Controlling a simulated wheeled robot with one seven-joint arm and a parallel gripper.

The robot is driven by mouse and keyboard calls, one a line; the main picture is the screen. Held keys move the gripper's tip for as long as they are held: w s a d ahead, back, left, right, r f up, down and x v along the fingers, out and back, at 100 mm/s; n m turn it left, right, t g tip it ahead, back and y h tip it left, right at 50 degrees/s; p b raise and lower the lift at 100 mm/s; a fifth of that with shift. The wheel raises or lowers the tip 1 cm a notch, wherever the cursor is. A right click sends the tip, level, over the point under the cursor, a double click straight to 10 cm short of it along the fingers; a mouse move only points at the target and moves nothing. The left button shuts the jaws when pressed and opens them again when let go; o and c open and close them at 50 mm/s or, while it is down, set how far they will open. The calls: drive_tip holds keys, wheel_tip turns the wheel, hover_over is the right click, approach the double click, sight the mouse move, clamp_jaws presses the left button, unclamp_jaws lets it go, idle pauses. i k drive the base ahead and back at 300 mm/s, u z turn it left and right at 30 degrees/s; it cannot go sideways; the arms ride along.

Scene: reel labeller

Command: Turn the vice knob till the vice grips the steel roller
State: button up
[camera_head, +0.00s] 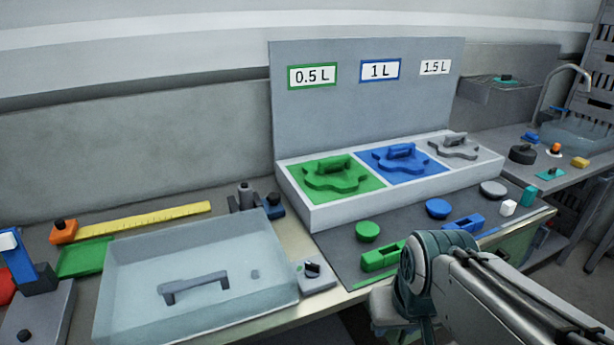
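A small dark grey and blue fixture (272,205) stands behind the clear cover. It may be the vice, but it is too small to tell, and I cannot make out whether a steel roller sits in it. A dark knob (312,269) sits on a small grey block to the right of the clear cover. I cannot tell whether it belongs to the vice. My arm (425,262) shows at the lower right, well apart from the fixture. My gripper is not visible in this view.
A clear cover (130,262) with a dark handle fills the left bench. A yellow ruler (150,218) lies behind it. A blue upright device (17,258) stands at far left. A white tray (318,217) holds green, blue and grey lids. Several small parts lie on the dark mat (345,262).

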sight(274, 198)
drive_tip(key=u, duration=0.1)
drive_tip(key=i, duration=1.05)
drive_tip(key=u, duration=0.6)
